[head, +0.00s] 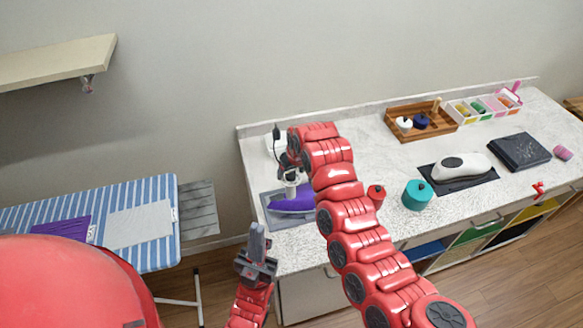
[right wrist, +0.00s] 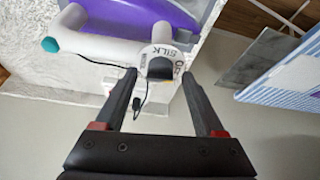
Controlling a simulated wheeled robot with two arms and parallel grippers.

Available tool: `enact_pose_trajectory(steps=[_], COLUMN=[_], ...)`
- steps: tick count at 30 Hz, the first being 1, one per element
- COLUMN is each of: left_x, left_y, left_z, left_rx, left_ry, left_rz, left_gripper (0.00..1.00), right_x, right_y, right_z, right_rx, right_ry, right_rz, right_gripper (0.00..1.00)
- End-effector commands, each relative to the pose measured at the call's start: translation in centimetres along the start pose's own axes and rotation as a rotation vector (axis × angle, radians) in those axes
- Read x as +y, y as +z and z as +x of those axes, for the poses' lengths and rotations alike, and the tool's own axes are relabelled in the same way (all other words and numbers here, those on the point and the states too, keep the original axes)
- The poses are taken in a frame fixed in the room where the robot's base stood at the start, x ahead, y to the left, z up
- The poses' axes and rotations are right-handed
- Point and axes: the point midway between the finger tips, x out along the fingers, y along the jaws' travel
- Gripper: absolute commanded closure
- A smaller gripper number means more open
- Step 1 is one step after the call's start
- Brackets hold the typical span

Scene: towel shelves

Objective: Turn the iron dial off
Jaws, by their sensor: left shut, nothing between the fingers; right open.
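The iron (head: 292,204), purple with a white handle, sits on a grey mat on the counter. In the right wrist view the iron's purple body (right wrist: 150,14) is at the top. My left gripper (head: 257,240) is shut and empty, in front of the counter.
A striped ironing board (head: 158,190) stands left of the counter (head: 340,145). A red jar (head: 376,194) and a teal jar (head: 418,195) stand right of my right arm. A wooden tray (head: 390,122) is at the back. A wall shelf (head: 55,62) is upper left.

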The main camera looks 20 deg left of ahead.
Motion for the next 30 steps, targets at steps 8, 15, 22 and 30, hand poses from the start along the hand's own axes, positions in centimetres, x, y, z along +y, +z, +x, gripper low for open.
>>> enact_pose_trajectory(steps=[8, 15, 22, 30], left_x=[0.0, 0.0, 0.0, 0.1], left_y=[0.0, 0.0, 0.0, 0.3], left_z=[0.1, 0.1, 0.1, -2.0], left_rx=[0.0, 0.0, 0.0, 0.0], left_ry=[0.0, 0.0, 0.0, 0.0], left_rz=[0.0, 0.0, 0.0, 0.0], left_gripper=[1.0, 1.0, 1.0, 1.0], right_x=[0.0, 0.0, 0.0, 0.0], right_y=[0.0, 0.0, 0.0, 0.2], right_z=[0.3, 0.3, 0.2, 0.9], right_rx=[0.001, 0.0, 0.0, 0.002], right_ry=[-0.001, -0.001, -0.001, 0.012], right_rz=[0.001, 0.001, 0.001, 0.029], right_gripper=[0.29, 0.61, 1.0, 1.0])
